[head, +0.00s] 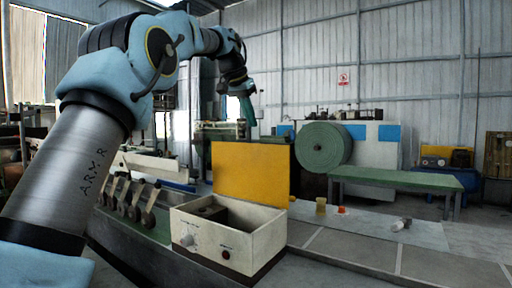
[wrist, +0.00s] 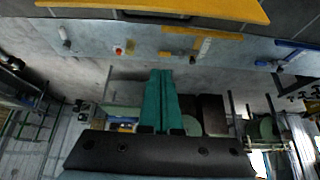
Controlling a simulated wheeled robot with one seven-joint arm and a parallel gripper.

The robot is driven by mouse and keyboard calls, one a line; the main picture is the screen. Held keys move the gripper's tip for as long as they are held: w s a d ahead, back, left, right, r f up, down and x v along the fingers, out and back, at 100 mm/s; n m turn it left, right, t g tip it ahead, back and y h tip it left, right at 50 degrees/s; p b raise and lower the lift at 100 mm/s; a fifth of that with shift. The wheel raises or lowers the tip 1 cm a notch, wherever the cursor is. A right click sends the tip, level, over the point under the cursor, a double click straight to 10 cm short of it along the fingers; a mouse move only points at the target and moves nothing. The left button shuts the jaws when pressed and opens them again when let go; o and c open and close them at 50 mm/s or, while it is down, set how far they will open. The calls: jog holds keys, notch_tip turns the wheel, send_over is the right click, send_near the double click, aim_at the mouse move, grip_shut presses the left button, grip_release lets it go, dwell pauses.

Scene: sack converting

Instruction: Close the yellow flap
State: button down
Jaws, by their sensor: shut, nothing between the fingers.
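The yellow flap (head: 252,172) stands upright, open, along the back edge of a cream box (head: 213,249). The box's open top shows a dark inside. In the wrist view a yellow edge that looks like the flap (wrist: 190,8) crosses the top of the picture. My gripper (head: 248,120) hangs above the flap's top edge in the head view, pointing down; how far behind or in front of it I cannot tell. Its teal fingers are together and empty. They show in the wrist view (wrist: 161,74), apart from the yellow edge.
Small yellow (head: 321,205) and white (head: 398,225) items lie on the bench at right. A green table (head: 395,178) and green roll (head: 323,146) stand behind.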

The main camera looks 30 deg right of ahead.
aim_at(250, 145)
jog(key=shift+w+d+f+p, duration=0.15)
jog(key=shift+f+p, duration=0.1)
jog(key=shift+f, duration=1.85)
jog(key=shift+d+f+p, duration=0.1)
jog(key=shift+f+p, duration=0.1)
jog(key=shift+f, duration=1.9)
jog(key=shift+a+b, duration=0.15)
jog(key=shift+b, duration=0.4)
jog(key=shift+s+a+h+b, duration=0.2)
jog(key=shift+a+h+b, duration=0.05)
jog(key=shift+h+b, duration=0.05)
jog(key=shift+r+b, duration=0.1)
jog(key=shift+b, duration=0.2)
